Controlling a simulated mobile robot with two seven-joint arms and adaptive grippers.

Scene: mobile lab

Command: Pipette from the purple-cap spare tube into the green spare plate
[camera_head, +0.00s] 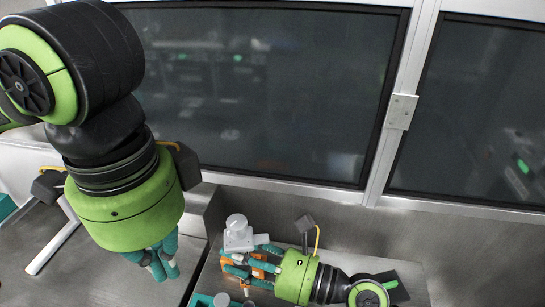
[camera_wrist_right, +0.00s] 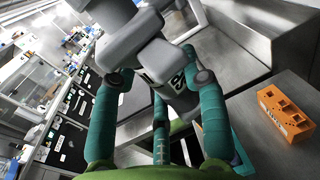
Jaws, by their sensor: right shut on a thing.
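My right gripper (camera_head: 243,268) comes in from the right, its teal fingers closed around a grey-white pipette-like device (camera_head: 238,234). The right wrist view shows the device (camera_wrist_right: 158,52) large between the teal fingers (camera_wrist_right: 160,90), with dark lettering on its body; its lower end is hidden. My left gripper (camera_head: 157,264) hangs at the left with its teal fingers pointing down, close together; nothing is clearly seen in it, and its opening is unclear. I cannot make out a purple-cap tube or a green plate in either view.
An orange rack (camera_wrist_right: 290,112) with dark openings stands on the grey bench at right in the wrist view. A white bar (camera_head: 52,248) lies at left in the head view, near a teal box (camera_head: 6,207). A dark window (camera_head: 270,90) stands behind. Bare bench lies at right.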

